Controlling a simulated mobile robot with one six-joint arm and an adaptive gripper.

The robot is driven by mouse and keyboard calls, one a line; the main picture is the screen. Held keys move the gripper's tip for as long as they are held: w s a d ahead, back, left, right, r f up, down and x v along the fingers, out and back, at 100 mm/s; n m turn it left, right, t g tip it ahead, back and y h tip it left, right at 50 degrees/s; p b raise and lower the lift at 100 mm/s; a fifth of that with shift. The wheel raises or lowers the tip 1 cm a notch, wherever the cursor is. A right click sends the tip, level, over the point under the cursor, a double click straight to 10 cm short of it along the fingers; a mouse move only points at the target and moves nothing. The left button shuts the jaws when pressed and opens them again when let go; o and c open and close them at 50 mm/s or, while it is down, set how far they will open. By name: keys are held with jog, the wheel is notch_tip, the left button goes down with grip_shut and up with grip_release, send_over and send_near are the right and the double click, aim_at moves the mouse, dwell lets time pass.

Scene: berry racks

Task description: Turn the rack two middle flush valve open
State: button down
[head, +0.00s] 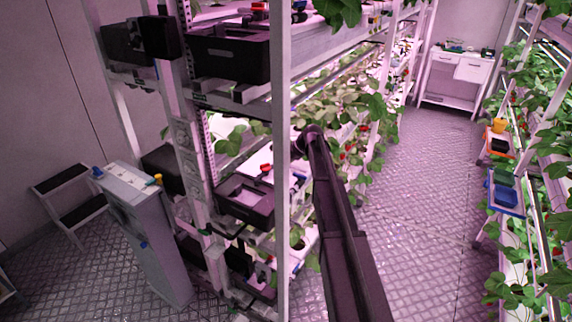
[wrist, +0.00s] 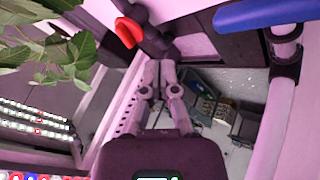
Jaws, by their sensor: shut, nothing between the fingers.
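In the wrist view, a red valve handle (wrist: 128,32) sits on a dark valve body and pipe (wrist: 155,42), up and left of my fingertips. My gripper (wrist: 160,64) is shut and empty, its two fingers side by side. The tips look close to the dark pipe; I cannot tell whether they touch it. In the head view, a small red handle (head: 265,168) shows above the dark middle box on the left rack, and another (head: 260,6) is at the top. My gripper is not distinguishable there, where my dark arm crosses the middle.
A blue bar-like part (wrist: 255,14) and a pale pipe (wrist: 284,60) are at the wrist view's upper right. Leaves (wrist: 50,50) hang at left. In the head view, a rack post (head: 283,120) stands beside my arm, and the aisle floor (head: 425,190) is clear.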

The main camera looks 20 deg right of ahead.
aim_at(267, 168)
jog(key=b+x, duration=0.4)
jog(key=x, duration=0.2)
jog(key=shift+f, duration=0.1)
jog(key=shift+w+a, duration=0.2)
jog(key=shift+w, duration=0.75)
jog(key=shift+w+a, duration=0.25)
jog(key=shift+w, duration=0.75)
jog(key=shift+w+a, duration=0.15)
jog(key=shift+a, duration=0.1)
